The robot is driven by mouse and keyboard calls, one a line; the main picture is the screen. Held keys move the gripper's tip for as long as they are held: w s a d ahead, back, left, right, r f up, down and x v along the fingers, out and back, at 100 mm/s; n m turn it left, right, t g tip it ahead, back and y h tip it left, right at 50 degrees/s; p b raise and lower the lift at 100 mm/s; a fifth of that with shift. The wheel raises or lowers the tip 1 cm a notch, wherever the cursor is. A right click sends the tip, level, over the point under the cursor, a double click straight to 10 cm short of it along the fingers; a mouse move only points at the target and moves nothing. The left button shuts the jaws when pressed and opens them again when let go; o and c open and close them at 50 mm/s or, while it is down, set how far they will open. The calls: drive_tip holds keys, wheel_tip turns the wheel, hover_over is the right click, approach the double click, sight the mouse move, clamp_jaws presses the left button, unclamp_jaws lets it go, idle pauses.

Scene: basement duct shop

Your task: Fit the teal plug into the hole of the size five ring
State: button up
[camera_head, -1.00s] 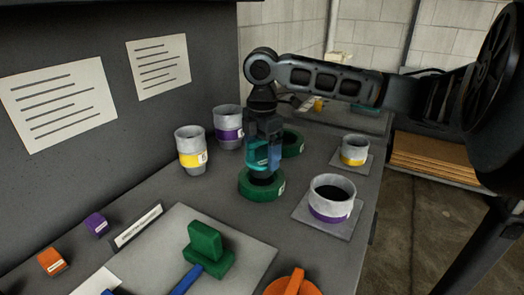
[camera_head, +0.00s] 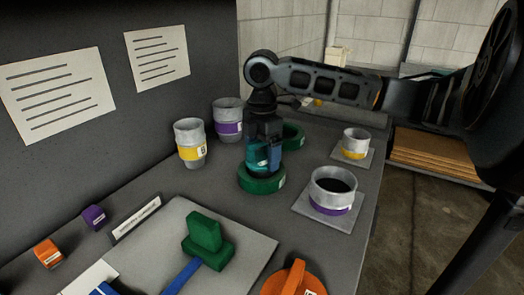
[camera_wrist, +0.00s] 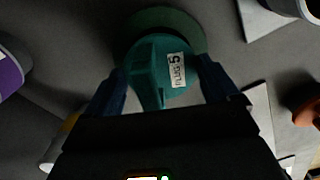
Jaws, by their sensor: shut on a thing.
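My gripper (camera_head: 262,158) points down over a dark green ring (camera_head: 262,184) on the bench, with blue fingers shut on the teal plug (camera_head: 256,155). In the wrist view the teal plug (camera_wrist: 160,72), labelled as plug 5, sits between my fingers (camera_wrist: 165,90). The green ring (camera_wrist: 185,20) shows beyond and under it there. The plug's lower end is at or just above the ring's top. The hole is hidden, so I cannot tell whether the plug has entered it. The ring's label is too small to read.
A second green ring (camera_head: 293,136) lies just behind. Yellow-banded (camera_head: 190,142) and purple-banded (camera_head: 227,118) cups stand to the left. A purple-banded cup (camera_head: 333,190) and a yellow-banded cup (camera_head: 355,143) stand on plates to the right. A green block (camera_head: 207,244) is in front.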

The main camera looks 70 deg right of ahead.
sight(262, 158)
drive_tip(key=shift+f+b, duration=0.45)
drive_tip(key=shift+f, duration=0.35)
drive_tip(key=o, duration=1.1)
drive_tip(key=shift+c, duration=0.2)
drive_tip(key=shift+r, duration=3.9)
